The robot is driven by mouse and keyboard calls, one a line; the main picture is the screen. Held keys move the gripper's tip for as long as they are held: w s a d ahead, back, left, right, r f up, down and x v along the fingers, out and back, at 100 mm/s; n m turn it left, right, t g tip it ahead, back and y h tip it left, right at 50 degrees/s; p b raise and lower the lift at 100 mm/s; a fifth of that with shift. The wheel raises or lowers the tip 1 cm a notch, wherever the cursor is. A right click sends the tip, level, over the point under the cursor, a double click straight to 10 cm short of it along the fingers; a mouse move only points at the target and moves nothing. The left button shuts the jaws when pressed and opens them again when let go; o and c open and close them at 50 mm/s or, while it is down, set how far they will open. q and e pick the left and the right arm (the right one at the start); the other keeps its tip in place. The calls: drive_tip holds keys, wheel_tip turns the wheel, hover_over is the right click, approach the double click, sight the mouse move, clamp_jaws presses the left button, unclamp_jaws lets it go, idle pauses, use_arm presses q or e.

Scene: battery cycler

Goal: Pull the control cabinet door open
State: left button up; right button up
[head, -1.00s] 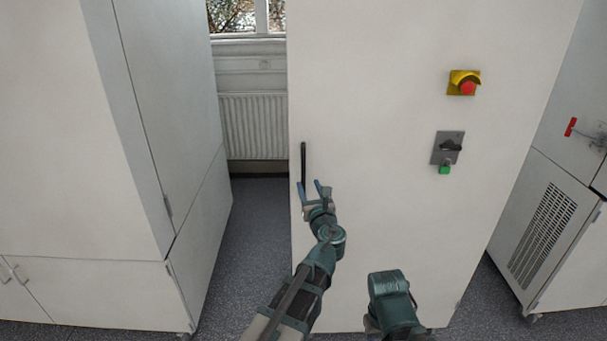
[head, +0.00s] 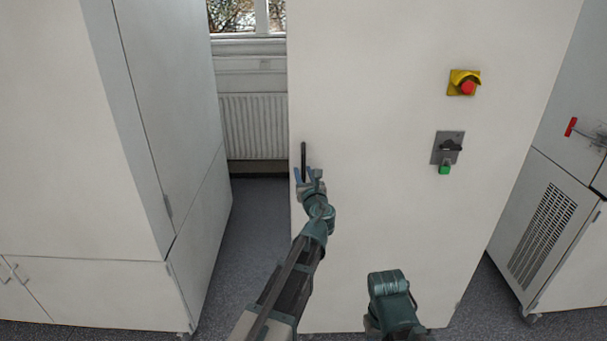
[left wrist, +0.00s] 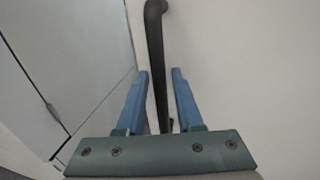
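The control cabinet door (head: 385,120) is a large pale panel facing me, and it looks shut. Its dark vertical bar handle (head: 304,156) is near the door's left edge. My left gripper (head: 308,172) is at the lower part of the handle, with its fingers pointing up at it. In the left wrist view the handle (left wrist: 155,50) runs between the two blue fingers of the left gripper (left wrist: 160,85), with a gap on each side. The left gripper is open. My right arm shows at the bottom centre, but its fingertips are not visible.
The door carries a red emergency button (head: 467,87) on yellow and a grey rotary switch (head: 448,147) with a green padlock. A pale cabinet (head: 130,130) stands at left, with a floor gap (head: 255,215) between. A vented unit (head: 545,235) stands at right.

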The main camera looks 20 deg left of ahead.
use_arm(q)
clamp_jaws()
idle(1.1)
